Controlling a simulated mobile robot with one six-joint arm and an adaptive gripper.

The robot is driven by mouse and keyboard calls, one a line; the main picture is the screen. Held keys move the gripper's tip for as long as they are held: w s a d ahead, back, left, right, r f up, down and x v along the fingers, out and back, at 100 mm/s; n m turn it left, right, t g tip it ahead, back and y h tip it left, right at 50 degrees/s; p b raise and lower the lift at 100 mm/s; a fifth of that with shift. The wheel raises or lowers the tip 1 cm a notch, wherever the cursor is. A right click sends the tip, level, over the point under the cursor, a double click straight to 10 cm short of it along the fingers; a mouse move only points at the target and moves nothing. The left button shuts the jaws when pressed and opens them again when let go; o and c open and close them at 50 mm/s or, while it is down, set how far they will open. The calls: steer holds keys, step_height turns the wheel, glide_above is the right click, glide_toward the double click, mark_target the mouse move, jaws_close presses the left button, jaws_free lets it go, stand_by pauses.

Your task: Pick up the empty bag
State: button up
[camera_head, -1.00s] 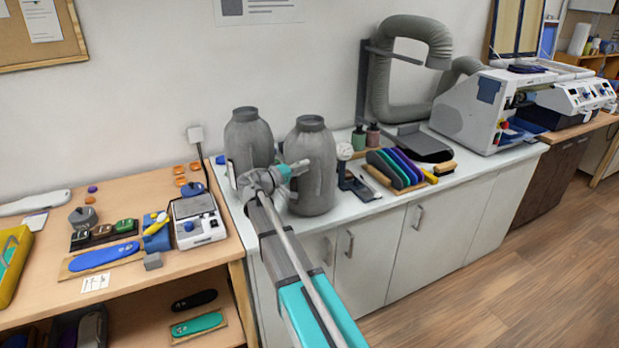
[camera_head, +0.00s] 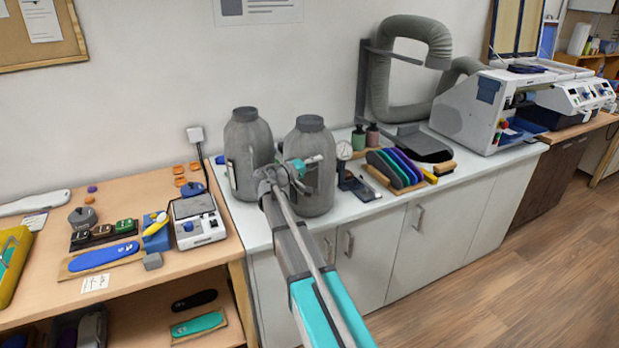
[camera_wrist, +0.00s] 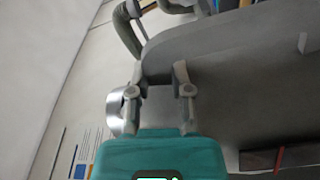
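I see nothing that I can clearly name as the empty bag. Two grey, bottle-shaped containers with narrow necks stand on the white counter: the left one (camera_head: 247,150) and the right one (camera_head: 312,135). My gripper (camera_wrist: 160,72) shows in the wrist view with its two fingers apart and nothing clearly held between them. A large grey surface (camera_wrist: 235,90) fills much of that view just beyond the fingers; I cannot tell for sure what it is. In the head view my wrist is in front of the right container and hides part of it; I cannot tell whether they touch.
A dial gauge stand (camera_head: 345,160) is close to the right container. A rack of coloured insoles (camera_head: 395,170) stands farther right. The wooden table (camera_head: 130,290) at left holds a blue insole (camera_head: 104,256) and a small white device (camera_head: 197,222). A grey hose (camera_head: 378,85) rises behind.

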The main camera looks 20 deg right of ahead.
mark_target(316, 152)
stand_by(0.3)
jaws_close()
steer(key=shift+r, duration=0.1)
stand_by(0.4)
step_height(316, 152, up, 3)
steer(key=p, duration=0.3)
steer(key=shift+r+p, duration=0.15)
steer(key=shift+p, duration=0.15)
steer(key=s+a+r+p, duration=0.2)
steer(key=s+r+p, duration=0.7)
steer(key=s, duration=0.4)
steer(key=shift+s+a+r, duration=0.25)
steer(key=shift+s, duration=0.15)
